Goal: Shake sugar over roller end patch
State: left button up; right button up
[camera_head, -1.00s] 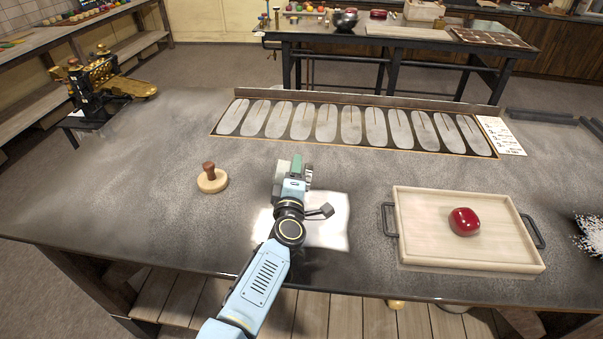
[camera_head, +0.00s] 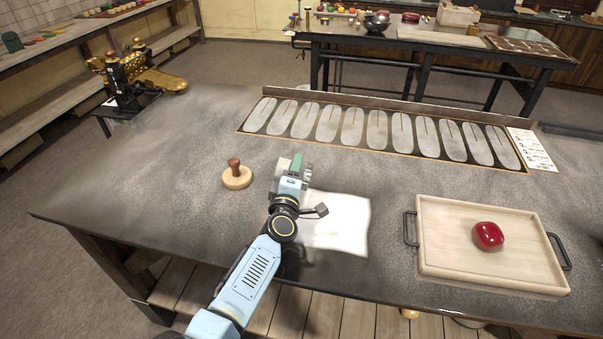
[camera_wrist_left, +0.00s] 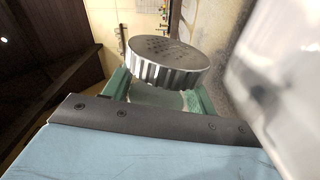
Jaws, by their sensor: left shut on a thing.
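My left gripper (camera_head: 291,177) is shut on the sugar shaker, above the table beside the left edge of a white sheet (camera_head: 345,225). In the left wrist view the shaker (camera_wrist_left: 165,62) shows its ribbed metal lid with small holes, between the green fingers; the lid looks tilted. In the head view the gripper hides most of the shaker. The brass drop roller machine (camera_head: 140,75) stands at the table's far left corner, well away from the gripper. No sugar patch can be made out on it. My right gripper is out of view.
A wooden stamp (camera_head: 237,176) stands left of the gripper. A wooden tray (camera_head: 450,260) with a glossy red piece (camera_head: 488,236) lies at right. A row of grey oval plates (camera_head: 375,132) lies along the back. The table's left part is clear.

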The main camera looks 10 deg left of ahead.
pick_arm(q)
jog(key=shift+w+a, duration=0.1)
jog(key=shift+a, duration=2.65)
jog(key=shift+r, duration=0.15)
jog(key=a+r+n+p, duration=0.5)
jog(key=r+n+p, duration=0.3)
jog(key=n, duration=1.2)
jog(key=shift+r, duration=0.4)
